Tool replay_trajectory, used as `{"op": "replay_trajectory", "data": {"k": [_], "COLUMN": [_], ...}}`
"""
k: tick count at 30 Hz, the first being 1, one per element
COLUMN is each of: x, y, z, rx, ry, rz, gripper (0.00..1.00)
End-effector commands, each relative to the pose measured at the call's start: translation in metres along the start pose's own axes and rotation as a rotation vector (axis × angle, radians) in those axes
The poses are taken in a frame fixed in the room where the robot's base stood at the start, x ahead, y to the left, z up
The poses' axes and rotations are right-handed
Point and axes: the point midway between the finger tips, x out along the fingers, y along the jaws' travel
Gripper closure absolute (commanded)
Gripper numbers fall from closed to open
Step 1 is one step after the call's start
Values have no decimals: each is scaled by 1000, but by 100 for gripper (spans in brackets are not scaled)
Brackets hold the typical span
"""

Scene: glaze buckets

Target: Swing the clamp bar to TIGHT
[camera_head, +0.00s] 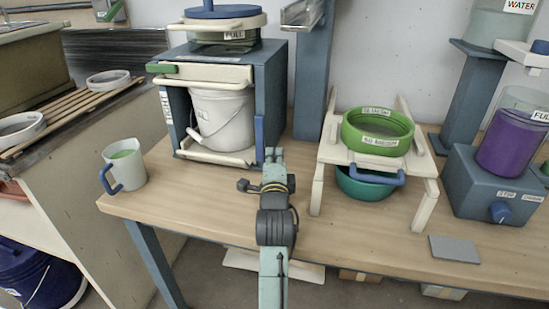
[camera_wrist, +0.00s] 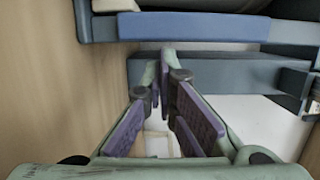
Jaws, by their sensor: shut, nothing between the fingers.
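A blue cabinet frame (camera_head: 273,80) on the bench has a cream bar with a green end (camera_head: 205,73) lying across its upper front. Which part is the clamp bar is not certain. A vertical label (camera_head: 166,107) on the cabinet's left post seems to read TIGHT. A blue upright handle (camera_head: 259,135) stands at the cabinet's right front edge. My gripper (camera_head: 273,156) is just right of that handle, shut and empty. In the wrist view, my gripper's fingers (camera_wrist: 160,78) point toward a blue bar (camera_wrist: 190,27) with a cream part beside it. Contact is unclear.
A white bucket (camera_head: 222,118) stands inside the cabinet. A mug (camera_head: 124,165) is on the bench at left. Bare wood lies between cabinet and stand.

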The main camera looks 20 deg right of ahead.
Motion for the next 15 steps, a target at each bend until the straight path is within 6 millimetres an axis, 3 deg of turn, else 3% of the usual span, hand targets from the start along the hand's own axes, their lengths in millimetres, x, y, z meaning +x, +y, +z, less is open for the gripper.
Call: {"op": "replay_trajectory", "data": {"k": [5,15], "x": [0,7], "y": [1,11], "z": [2,30], "rx": [11,260], "ry": [-1,-5], "rz": [-2,-64], "gripper": [100,100]}}
